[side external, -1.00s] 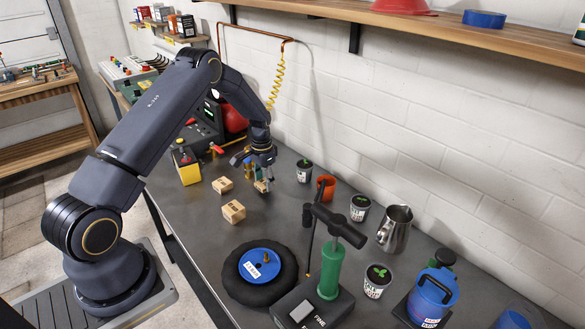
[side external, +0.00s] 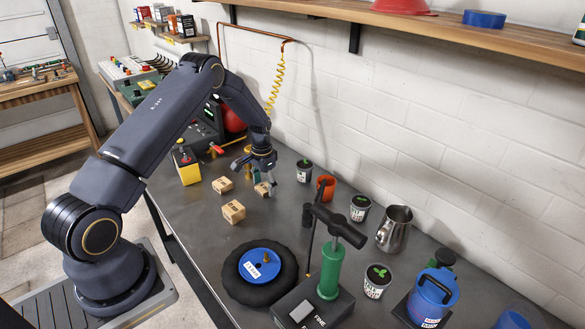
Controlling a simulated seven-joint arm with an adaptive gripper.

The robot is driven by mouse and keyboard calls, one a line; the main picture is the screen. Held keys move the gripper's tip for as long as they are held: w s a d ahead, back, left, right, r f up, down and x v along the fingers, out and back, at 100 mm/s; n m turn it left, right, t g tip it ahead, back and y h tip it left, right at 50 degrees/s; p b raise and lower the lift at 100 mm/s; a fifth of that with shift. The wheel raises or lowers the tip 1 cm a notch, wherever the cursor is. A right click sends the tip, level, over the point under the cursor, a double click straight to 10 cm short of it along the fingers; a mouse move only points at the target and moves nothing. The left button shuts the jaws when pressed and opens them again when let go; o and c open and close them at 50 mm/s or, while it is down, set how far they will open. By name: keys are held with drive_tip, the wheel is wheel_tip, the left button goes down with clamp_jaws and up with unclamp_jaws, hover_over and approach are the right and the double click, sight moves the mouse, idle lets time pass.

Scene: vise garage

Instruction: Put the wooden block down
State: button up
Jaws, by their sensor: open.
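A small wooden block (side external: 262,189) sits on the dark bench top at the tip of my gripper (side external: 268,184). My gripper points down and its jaws are open around or right beside this block. The fingers partly cover it, and I cannot tell whether they touch it. Two more wooden blocks with dark markings lie to the left: one block (side external: 222,185) a little away, and another block (side external: 233,211) nearer the camera.
A yellow and black box (side external: 187,166) stands left of the blocks. A black cup with a green leaf (side external: 304,171) and an orange cup (side external: 325,188) stand right of my gripper. A wheel (side external: 260,270) and a green hand pump (side external: 329,274) are nearer the camera.

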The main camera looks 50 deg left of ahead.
sight(265, 187)
wheel_tip(265, 187, up, 12)
drive_tip(key=s+d+r+t, duration=0.1)
drive_tip(key=s+d+r, duration=0.2)
drive_tip(key=d+r, duration=0.45)
drive_tip(key=s+d+r+t, duration=0.1)
drive_tip(key=s+d+r, duration=0.25)
drive_tip(key=r, duration=0.65)
drive_tip(key=s+d+r+t, duration=0.1)
drive_tip(key=s+d+r, duration=0.1)
drive_tip(key=s+d, duration=0.3)
drive_tip(key=s+d+r+t, duration=0.2)
drive_tip(key=s+d, duration=0.4)
drive_tip(key=s, duration=0.8)
drive_tip(key=shift+s+r+t, duration=0.2)
drive_tip(key=shift+s+t, duration=0.05)
drive_tip(key=shift+t, duration=0.05)
drive_tip(key=shift+o, duration=0.5)
